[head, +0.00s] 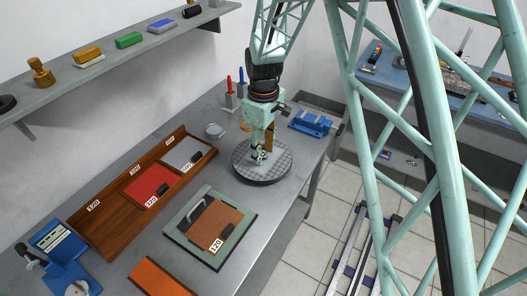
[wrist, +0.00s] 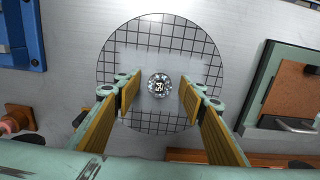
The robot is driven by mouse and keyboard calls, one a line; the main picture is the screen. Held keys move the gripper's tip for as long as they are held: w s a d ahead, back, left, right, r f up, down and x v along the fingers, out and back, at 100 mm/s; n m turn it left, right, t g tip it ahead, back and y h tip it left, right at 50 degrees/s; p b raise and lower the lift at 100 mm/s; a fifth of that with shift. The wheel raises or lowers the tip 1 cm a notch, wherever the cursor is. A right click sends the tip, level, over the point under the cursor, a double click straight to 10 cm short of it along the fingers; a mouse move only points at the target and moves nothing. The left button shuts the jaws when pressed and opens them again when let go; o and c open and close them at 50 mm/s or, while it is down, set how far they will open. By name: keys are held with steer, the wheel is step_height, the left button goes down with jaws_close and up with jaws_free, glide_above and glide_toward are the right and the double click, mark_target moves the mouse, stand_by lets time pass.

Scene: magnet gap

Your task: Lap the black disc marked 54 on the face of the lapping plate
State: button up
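The lapping plate (head: 284,163) is a round grey disc with a dark grid, lying on the bench; it fills the middle of the wrist view (wrist: 150,33). A small round disc (wrist: 159,86) marked 54 lies on the plate near its middle. It looks dark with a speckled, shiny grey rim. My gripper (wrist: 158,90) is open, one finger on each side of the disc, with a gap on both sides. In the head view my gripper (head: 258,156) points down over the plate and the disc cannot be made out. A pale smeared band covers part of the grid around the disc.
A blue vise (head: 310,123) stands behind the plate. A wooden rack (head: 115,207) holds red and grey sheets. A green-edged board (head: 240,238) with a brown sheet marked 120 lies in front.

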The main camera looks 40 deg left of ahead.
step_height(320, 180, up, 12)
stand_by(0.7)
stand_by(0.4)
